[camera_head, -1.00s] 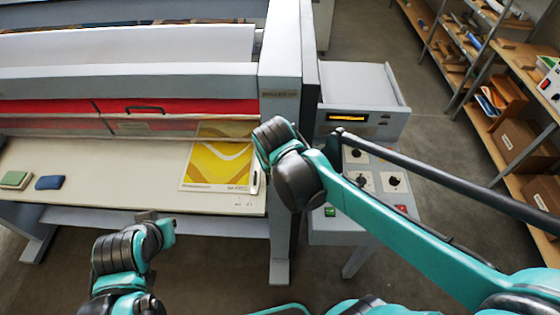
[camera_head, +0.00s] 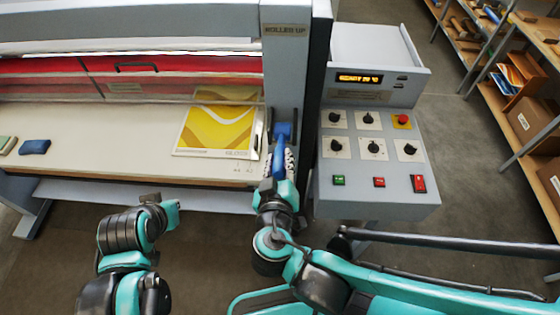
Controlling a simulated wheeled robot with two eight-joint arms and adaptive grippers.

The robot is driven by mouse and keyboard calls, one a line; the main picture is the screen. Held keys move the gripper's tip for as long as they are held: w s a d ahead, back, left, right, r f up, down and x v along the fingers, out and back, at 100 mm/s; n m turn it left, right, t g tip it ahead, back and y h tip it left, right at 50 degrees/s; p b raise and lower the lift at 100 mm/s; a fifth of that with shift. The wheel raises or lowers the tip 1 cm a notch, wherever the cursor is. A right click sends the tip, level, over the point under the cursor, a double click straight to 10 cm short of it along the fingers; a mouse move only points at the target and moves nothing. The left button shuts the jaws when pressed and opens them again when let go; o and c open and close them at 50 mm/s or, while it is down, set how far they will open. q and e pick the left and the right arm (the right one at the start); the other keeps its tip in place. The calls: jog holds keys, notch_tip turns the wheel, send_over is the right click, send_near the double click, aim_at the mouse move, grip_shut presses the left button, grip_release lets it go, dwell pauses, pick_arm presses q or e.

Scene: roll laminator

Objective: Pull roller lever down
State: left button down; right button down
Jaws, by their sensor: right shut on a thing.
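The fingers and wrist hide part of the lever's lower end. My left arm (camera_head: 125,230) is bent low at the front left, clear of the machine; its gripper fingers do not show.
Right of the upright is a control box (camera_head: 375,180) with knobs, a red stop button and a lit display (camera_head: 359,78). Shelves (camera_head: 510,100) stand far right.

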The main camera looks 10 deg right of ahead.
jog(key=shift+s+f+t+b, duration=0.2)
jog(key=shift+f+t+b, duration=0.35)
jog(key=shift+b, duration=0.15)
jog(key=c, duration=1.2)
grip_release()
jog(key=shift+s+a+r, duration=0.1)
jog(key=shift+s+a, duration=0.1)
jog(key=shift+s, duration=0.05)
jog(key=v, duration=1.1)
jog(key=shift+s, duration=0.15)
